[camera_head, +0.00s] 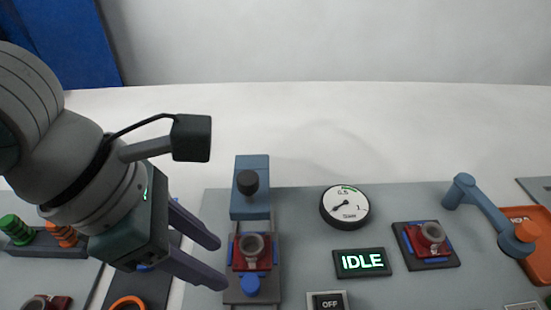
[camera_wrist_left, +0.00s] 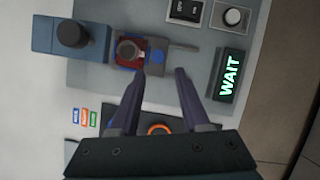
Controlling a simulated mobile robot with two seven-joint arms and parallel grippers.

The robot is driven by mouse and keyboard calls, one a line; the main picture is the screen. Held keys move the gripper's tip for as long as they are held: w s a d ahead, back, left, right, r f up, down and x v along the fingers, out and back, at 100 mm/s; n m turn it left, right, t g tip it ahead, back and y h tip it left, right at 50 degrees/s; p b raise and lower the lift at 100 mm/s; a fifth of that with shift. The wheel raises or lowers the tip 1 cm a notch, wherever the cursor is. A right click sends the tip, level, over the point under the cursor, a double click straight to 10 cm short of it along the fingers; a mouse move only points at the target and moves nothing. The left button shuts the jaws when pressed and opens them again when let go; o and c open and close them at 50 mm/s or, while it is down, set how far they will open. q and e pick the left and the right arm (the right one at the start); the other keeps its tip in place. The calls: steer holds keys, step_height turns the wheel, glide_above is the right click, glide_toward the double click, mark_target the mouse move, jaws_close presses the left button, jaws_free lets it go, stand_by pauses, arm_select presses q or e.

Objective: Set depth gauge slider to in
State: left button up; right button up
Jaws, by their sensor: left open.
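A blue block with a black knob (camera_head: 248,184) stands at the far end of a grey track. In front of it a red part with a grey ring (camera_head: 252,250) sits on the track, with a blue ball knob (camera_head: 250,285) at its near side. No label in view tells which of these is the depth gauge slider. My left gripper (camera_head: 218,263) is open and empty, just left of the red part. In the left wrist view the blue ball knob (camera_wrist_left: 156,56) shows just beyond the gap between the open fingertips (camera_wrist_left: 160,72). My right gripper is not in view.
A round dial (camera_head: 345,206) and an IDLE display (camera_head: 361,262) stand right of the track. Further right are another red part (camera_head: 431,238), a blue swing arm (camera_head: 490,211) and an orange tray (camera_head: 540,262). The wrist view shows a WAIT display (camera_wrist_left: 229,75).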

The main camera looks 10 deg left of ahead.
mark_target(249, 282)
arm_select(q)
steer(key=x, duration=0.5)
steer(key=b+x, duration=0.1)
steer(key=x, duration=0.4)
steer(key=shift+a, duration=0.25)
jaws_close()
steer(key=shift+w, duration=0.1)
stand_by(0.9)
